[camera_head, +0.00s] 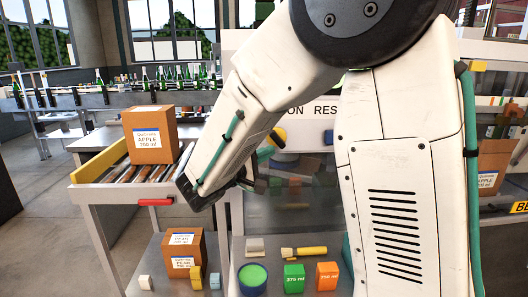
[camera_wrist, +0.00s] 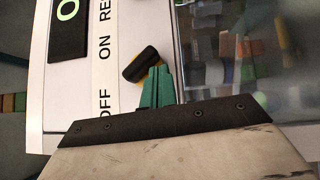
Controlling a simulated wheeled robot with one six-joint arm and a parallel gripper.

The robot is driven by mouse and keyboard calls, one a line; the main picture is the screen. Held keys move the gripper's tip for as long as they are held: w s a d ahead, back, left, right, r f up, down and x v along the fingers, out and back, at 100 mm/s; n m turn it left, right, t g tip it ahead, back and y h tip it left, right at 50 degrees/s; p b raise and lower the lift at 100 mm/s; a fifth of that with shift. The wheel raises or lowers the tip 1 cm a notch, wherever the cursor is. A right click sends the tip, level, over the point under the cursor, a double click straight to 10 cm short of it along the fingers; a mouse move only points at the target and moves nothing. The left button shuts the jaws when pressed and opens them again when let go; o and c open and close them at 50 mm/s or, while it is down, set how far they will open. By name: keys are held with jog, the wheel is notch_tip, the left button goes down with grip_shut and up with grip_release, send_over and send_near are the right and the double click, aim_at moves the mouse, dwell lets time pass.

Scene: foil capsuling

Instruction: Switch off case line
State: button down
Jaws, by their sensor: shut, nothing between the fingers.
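A rotary switch with a black handle on a yellow base (camera_wrist: 140,64) sits on a white panel (camera_wrist: 112,75) in the wrist view, below the OFF and ON labels. Its handle is slanted, with the upper end leaning toward the OFF side. In the head view the switch (camera_head: 277,137) shows just right of my arm, which hides the OFF label. My gripper (camera_wrist: 158,84) has green fingers, shut and empty, with the tips close to the handle's lower end. I cannot tell whether they touch it. In the head view my gripper (camera_head: 264,154) is just below the switch.
A roller conveyor (camera_head: 110,187) with an APPLE box (camera_head: 152,120) stands left. Below are a PEAR box (camera_head: 183,245), a green block (camera_head: 294,278), an orange block (camera_head: 327,276) and a green-topped tub (camera_head: 252,278).

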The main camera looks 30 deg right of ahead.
jog(key=shift+a+f, duration=0.1)
jog(key=s+a+f, duration=0.2)
jog(key=a+f, duration=0.5)
jog(key=a, duration=0.3)
jog(key=shift+s+a, duration=0.25)
jog(key=shift+a, duration=0.05)
